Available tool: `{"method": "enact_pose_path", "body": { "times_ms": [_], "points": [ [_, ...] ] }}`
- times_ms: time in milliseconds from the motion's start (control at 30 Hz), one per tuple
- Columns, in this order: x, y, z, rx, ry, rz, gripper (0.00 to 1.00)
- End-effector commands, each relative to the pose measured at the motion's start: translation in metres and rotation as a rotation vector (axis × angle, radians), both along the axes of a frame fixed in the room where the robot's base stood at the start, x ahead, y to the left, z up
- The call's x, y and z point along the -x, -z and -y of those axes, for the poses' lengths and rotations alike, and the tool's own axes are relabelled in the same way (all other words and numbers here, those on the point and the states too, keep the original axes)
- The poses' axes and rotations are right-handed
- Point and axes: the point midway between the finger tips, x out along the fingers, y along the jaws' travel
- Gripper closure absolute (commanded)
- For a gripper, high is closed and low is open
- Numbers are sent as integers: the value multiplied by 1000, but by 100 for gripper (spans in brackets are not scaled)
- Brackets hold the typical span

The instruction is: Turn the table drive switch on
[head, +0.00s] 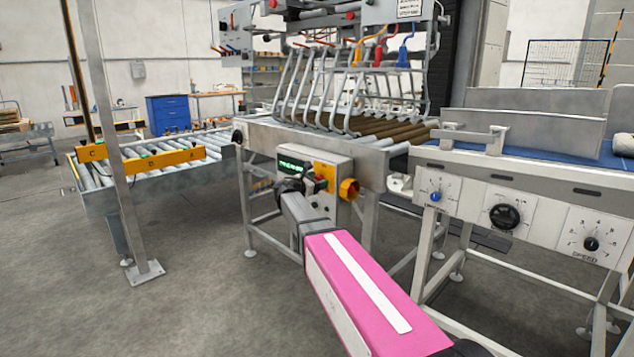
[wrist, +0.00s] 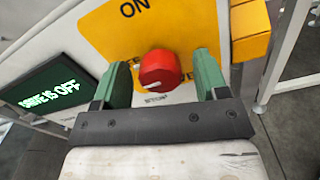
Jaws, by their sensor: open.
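The table drive switch is a red knob (wrist: 160,72) on a yellow and white plate (wrist: 115,35) marked ON at the top. A pale mark on the knob's face sits low. Smaller lettering below the knob is hard to read. My gripper (wrist: 163,64) is open, with one green finger on each side of the knob; I cannot tell whether either touches it. A dark display (wrist: 50,92) left of the plate shows green text, apparently DRIVE IS OFF. In the head view the control box (head: 297,162) stands on the conveyor frame, partly hidden by my arm.
A yellow block (wrist: 250,30) is right of the plate; in the head view a yellow and red knob (head: 349,189) sits at the box's right side. Another panel with dials (head: 505,216) stands to the right. A grey post (head: 118,160) rises at left, with open floor between.

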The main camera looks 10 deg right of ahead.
Motion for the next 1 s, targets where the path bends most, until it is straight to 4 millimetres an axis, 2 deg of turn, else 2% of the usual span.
{"method": "enact_pose_path", "body": {
  "times_ms": [167, 200, 333, 367, 667, 1000],
  "points": [
    [0, 0, 0, 0, 0, 0, 33],
    [0, 0, 0, 0, 0, 0, 36],
    [0, 0, 0, 0, 0, 0, 79],
    [0, 0, 0, 0, 0, 0, 82],
    [0, 0, 0, -13, 1, 17, 82],
    [0, 0, 0, -123, 1, 169, 82]
  ]
}}
